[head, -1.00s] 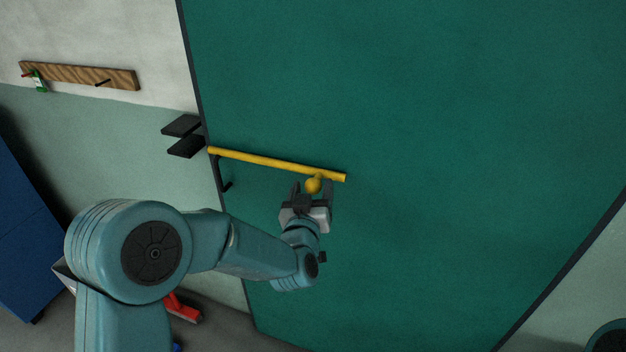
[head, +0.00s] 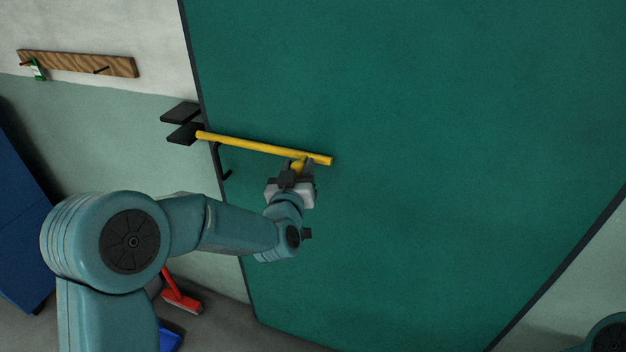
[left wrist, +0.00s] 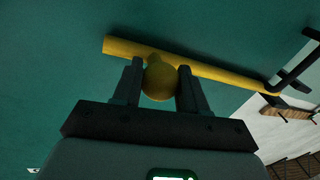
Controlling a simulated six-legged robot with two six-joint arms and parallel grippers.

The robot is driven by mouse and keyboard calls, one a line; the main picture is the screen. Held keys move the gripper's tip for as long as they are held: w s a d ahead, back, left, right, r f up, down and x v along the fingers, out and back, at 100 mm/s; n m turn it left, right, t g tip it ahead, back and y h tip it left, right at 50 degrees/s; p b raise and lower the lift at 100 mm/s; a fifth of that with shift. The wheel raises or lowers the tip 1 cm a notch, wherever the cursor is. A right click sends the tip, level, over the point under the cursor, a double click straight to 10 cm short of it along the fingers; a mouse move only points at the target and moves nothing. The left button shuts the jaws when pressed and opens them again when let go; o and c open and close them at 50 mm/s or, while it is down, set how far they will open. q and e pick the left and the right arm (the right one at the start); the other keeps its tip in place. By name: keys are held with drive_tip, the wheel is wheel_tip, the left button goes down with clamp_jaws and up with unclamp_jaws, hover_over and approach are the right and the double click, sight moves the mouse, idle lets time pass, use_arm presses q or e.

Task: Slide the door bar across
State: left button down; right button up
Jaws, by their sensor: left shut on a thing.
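The yellow door bar (head: 250,146) lies nearly level across the left part of the green door (head: 420,150), its right end a little lower. Its left end reaches past the door's left edge, beside the two black bracket plates (head: 182,123) on the wall; I cannot tell how far it is between them. A round yellow knob (head: 298,166) sits near the bar's right end. My left gripper (head: 297,171) is shut on this knob. In the left wrist view, the knob (left wrist: 159,82) is between the two fingers, with the bar (left wrist: 215,73) just beyond. My right gripper is out of view.
A black hooked piece (head: 225,170) is below the bar near the door edge. A wooden peg rail (head: 75,63) with a green item hangs on the wall. A blue cabinet (head: 22,225) and a red brush (head: 180,300) are lower left. The door to the right is clear.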

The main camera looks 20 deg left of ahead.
sight(269, 151)
use_arm(q)
drive_tip(key=a+b, duration=0.4)
drive_tip(key=a, duration=0.4)
drive_tip(key=shift+w+a, duration=0.15)
drive_tip(key=shift+a, duration=0.1)
drive_tip(key=shift+r, duration=0.1)
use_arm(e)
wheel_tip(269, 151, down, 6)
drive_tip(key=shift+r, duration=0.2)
use_arm(q)
drive_tip(key=c, duration=0.8)
unclamp_jaws()
drive_tip(key=shift+a, duration=0.1)
drive_tip(key=shift+c, duration=0.2)
drive_tip(key=shift+o, duration=1)
drive_tip(key=shift+a, duration=0.15)
drive_tip(key=shift+d, duration=0.2)
drive_tip(key=shift+s, duration=0.25)
drive_tip(key=s+d+b, duration=0.2)
drive_tip(key=s+b, duration=0.1)
drive_tip(key=s, duration=1.2)
drive_tip(key=shift+s+d+b, duration=0.2)
drive_tip(key=shift+s+b, duration=0.1)
drive_tip(key=shift+s, duration=0.1)
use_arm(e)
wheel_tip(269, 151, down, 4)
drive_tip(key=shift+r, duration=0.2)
